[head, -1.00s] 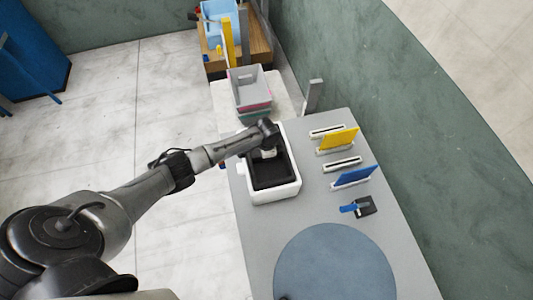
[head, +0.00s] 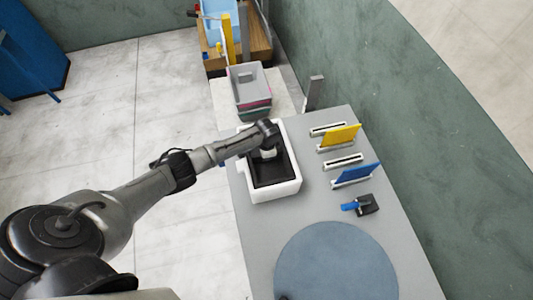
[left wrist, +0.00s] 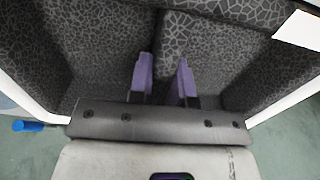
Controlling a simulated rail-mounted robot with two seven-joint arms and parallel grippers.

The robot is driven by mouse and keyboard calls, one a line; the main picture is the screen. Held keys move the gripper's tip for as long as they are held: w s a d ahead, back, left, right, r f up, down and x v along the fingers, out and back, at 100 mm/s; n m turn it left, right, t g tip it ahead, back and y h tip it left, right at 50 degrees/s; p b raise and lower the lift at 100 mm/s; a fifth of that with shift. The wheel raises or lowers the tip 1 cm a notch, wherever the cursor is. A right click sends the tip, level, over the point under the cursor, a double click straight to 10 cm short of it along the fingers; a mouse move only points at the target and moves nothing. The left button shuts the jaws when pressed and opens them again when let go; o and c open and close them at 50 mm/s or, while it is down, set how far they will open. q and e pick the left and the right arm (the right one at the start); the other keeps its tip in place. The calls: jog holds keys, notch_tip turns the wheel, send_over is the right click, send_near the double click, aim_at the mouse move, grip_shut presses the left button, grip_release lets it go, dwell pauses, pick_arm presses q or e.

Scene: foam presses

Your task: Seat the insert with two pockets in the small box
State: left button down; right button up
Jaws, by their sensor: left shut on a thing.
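The small box (head: 278,193) is white and stands at the left edge of the grey table. A dark foam insert (head: 272,173) shows within its walls. In the left wrist view the insert (left wrist: 85,55) has a cracked-pattern grey surface, with a dividing wall between two pockets. My left gripper (head: 267,151) reaches down over the box. Its purple fingers (left wrist: 165,75) are shut on the insert, one on each side of the dividing wall. My wrist hides part of the insert, and I cannot tell how deep it sits. My right gripper is not in view.
Yellow (head: 341,135) and blue (head: 356,174) panels stand in slotted holders right of the box. A blue-handled black device (head: 367,204) lies nearer. A round blue-grey disc (head: 335,262) covers the front table. Stacked bins (head: 249,88) and an upright grey post (head: 313,92) stand beyond.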

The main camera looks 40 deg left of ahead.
pick_arm(q)
jog(key=shift+f+b, duration=0.6)
jog(key=shift+f, duration=0.3)
jog(key=shift+f+b, duration=0.65)
jog(key=shift+f, duration=0.2)
jog(key=shift+f+b, duration=0.6)
jog(key=shift+f, duration=0.2)
jog(key=c, duration=1)
grip_release()
notch_tip(320, 180, up, 14)
jog(key=shift+f+p, duration=0.1)
jog(key=shift+p, duration=0.5)
